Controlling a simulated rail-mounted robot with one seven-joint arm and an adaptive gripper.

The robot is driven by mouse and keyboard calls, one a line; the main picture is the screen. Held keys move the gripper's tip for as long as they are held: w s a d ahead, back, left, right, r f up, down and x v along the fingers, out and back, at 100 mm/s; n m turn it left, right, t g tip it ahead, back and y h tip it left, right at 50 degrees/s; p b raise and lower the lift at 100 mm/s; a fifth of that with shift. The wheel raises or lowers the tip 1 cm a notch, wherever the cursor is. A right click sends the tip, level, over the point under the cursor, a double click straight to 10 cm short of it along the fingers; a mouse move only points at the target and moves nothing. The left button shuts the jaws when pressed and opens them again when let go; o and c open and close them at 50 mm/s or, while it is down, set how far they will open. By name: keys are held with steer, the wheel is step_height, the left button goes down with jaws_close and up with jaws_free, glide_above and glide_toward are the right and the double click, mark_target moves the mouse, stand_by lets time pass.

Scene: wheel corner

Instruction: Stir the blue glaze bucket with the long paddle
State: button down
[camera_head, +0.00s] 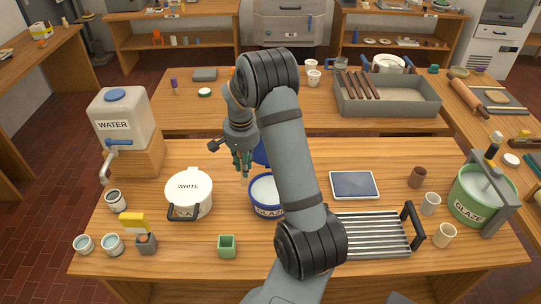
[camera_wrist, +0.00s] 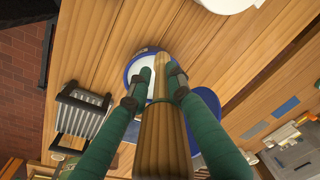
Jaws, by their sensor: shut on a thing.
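The blue glaze bucket (camera_head: 268,208) stands open on the front table, with pale glaze inside; my arm hides its right side. It also shows in the wrist view (camera_wrist: 129,72). A blue lid (camera_head: 261,153) is behind it, partly hidden by my arm. My gripper (camera_head: 243,168) is above the table, to the left of and behind the bucket. In the wrist view its green fingers (camera_wrist: 161,80) are shut on the wooden paddle (camera_wrist: 163,135). The paddle's far end overlaps the bucket's rim there; I cannot tell whether it is inside.
A lidded white bucket (camera_head: 189,190) stands close left of the blue one. A metal rack (camera_head: 375,235) and a tablet (camera_head: 354,184) are to the right. A green glaze bucket (camera_head: 478,204) stands far right, and a water dispenser (camera_head: 122,115) at the left.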

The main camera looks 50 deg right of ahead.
steer(key=s+d+f+m, duration=0.1)
steer(key=s+d, duration=0.3)
steer(key=d, duration=0.4)
steer(key=shift+s+f+m+p, duration=0.2)
steer(key=shift+f+m+p, duration=0.1)
steer(key=shift+m, duration=0.4)
steer(key=shift+b, duration=0.3)
step_height(320, 180, down, 10)
steer(key=b, duration=1)
steer(key=shift+d+f+b, duration=0.15)
steer(key=shift+d+b, duration=0.05)
steer(key=shift+b, duration=0.2)
steer(key=shift+w, duration=0.1)
